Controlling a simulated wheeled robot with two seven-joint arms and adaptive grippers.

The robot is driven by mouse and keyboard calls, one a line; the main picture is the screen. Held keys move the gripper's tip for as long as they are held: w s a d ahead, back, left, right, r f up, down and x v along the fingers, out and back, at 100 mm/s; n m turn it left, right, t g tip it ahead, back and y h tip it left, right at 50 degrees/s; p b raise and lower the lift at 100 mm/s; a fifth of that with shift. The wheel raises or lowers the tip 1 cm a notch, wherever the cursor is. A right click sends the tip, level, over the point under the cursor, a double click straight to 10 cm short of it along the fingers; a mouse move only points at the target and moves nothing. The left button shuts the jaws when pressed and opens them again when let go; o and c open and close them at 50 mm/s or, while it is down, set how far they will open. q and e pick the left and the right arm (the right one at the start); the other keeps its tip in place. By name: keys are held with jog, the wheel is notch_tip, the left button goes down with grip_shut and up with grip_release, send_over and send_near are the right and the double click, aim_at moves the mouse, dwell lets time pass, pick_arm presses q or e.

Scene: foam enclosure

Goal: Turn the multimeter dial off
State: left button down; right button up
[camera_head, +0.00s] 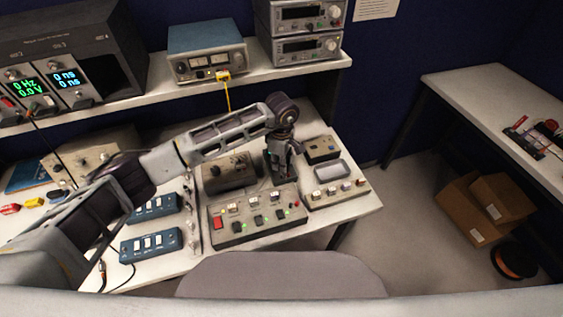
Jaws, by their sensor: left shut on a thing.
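My left arm reaches in from the left across the bench, and my left gripper (279,176) points down among the bench instruments. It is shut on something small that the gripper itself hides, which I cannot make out. I cannot tell for sure which instrument is the multimeter, and its dial is not clearly visible. Close by the gripper are a dark grey box with knobs (228,170) on its left and a panel with a red switch and several small controls (252,230) in front. My right gripper is not in view.
A panel with a pale rectangular window (333,171) and a small dark box (322,149) stand right of the gripper. Blue switch boxes (150,243) lie at the left. A shelf (290,72) with instruments runs behind. A grey chair back (280,277) is in front.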

pick_arm(q)
jog(key=shift+f+n+b, duration=0.15)
jog(key=shift+n+b, duration=1.25)
jog(key=shift+n, duration=0.2)
jog(key=n+b, duration=0.2)
jog(key=n, duration=0.2)
jog(key=shift+b, duration=0.35)
jog(key=shift+n, duration=0.4)
jog(key=shift+n+b, duration=0.3)
jog(key=shift+b, duration=0.05)
jog(key=c, duration=1.2)
grip_release()
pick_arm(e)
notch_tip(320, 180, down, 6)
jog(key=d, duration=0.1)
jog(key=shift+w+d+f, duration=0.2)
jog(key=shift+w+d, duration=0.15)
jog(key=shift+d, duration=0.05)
pick_arm(q)
jog(key=shift+r, duration=0.25)
jog(key=shift+r, duration=5.9)
